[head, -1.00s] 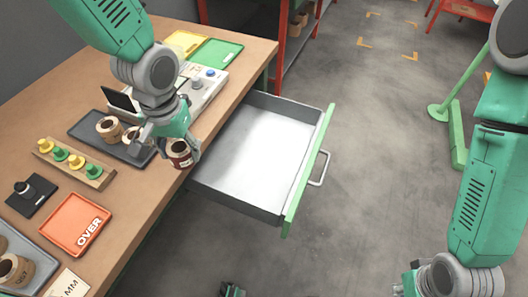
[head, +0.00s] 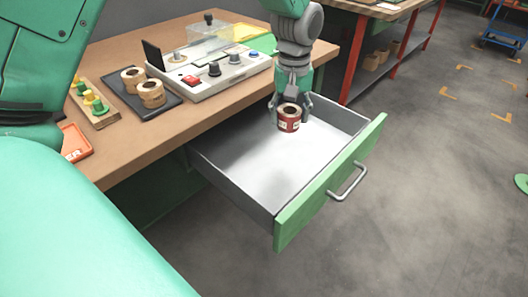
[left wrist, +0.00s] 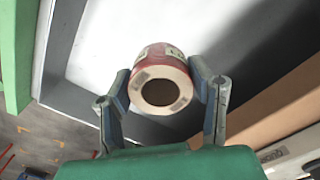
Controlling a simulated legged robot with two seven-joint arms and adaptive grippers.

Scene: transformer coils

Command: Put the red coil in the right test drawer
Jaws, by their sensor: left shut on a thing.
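The red coil (head: 289,120) is a short ring with a red band, a pale label and a tan top. My left gripper (head: 290,112) has a finger on each side of it and is shut on it. The coil is inside the outline of the open drawer (head: 225,182), toward its far end. I cannot tell whether it touches the drawer floor. In the left wrist view the coil (left wrist: 162,80) sits between the fingertips of the gripper (left wrist: 161,92), its round hole facing the camera. My right gripper is not in view.
The drawer's green front (head: 330,182) with its handle (head: 348,183) is pulled out from the bench (head: 130,165). On the bench are a dark tray (head: 168,102) with tan coils and a tester (head: 215,80). The drawer floor around the coil is clear.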

